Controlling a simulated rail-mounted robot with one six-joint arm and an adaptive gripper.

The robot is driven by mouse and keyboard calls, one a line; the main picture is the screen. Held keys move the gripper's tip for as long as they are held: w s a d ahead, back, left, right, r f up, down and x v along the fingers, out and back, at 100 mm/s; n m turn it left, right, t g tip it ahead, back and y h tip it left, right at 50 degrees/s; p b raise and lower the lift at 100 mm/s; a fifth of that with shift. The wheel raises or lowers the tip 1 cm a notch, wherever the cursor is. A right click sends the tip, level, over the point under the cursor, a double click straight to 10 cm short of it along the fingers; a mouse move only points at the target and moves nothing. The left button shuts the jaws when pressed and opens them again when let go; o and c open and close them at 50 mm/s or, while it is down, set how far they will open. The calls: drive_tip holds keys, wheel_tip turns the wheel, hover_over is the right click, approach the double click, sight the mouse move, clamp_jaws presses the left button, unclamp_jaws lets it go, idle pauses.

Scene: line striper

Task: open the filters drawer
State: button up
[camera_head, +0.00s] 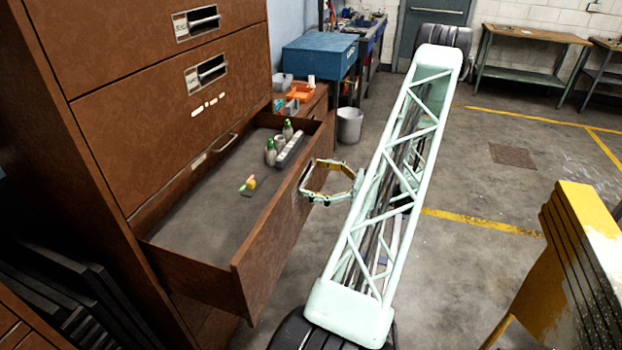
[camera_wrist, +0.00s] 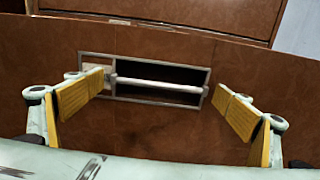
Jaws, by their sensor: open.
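A brown drawer (camera_head: 272,248) stands pulled well out of the cabinet (camera_head: 130,110) in the head view. I cannot read its label, so I cannot tell whether it is the filters drawer. Its front has a recessed pull with a pale bar handle (camera_wrist: 160,86) in the wrist view. My gripper (camera_head: 308,180) is at the outer face of this drawer front, with its jaws spread wide. In the wrist view, the yellow-padded fingers (camera_wrist: 160,96) stand to either side of the handle, and nothing is clamped between them.
In the drawer are green-topped bottles (camera_head: 270,153), a grey tray (camera_head: 291,150) and small coloured pieces (camera_head: 248,184). Shut drawers with handles (camera_head: 207,73) are above. A blue box (camera_head: 318,55) and grey bin (camera_head: 349,125) stand behind.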

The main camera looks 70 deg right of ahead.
drive_tip(key=shift+s, duration=0.1)
drive_tip(key=s, duration=1.1)
drive_tip(key=shift+s, duration=0.4)
drive_tip(key=shift+w, duration=0.1)
idle(0.8)
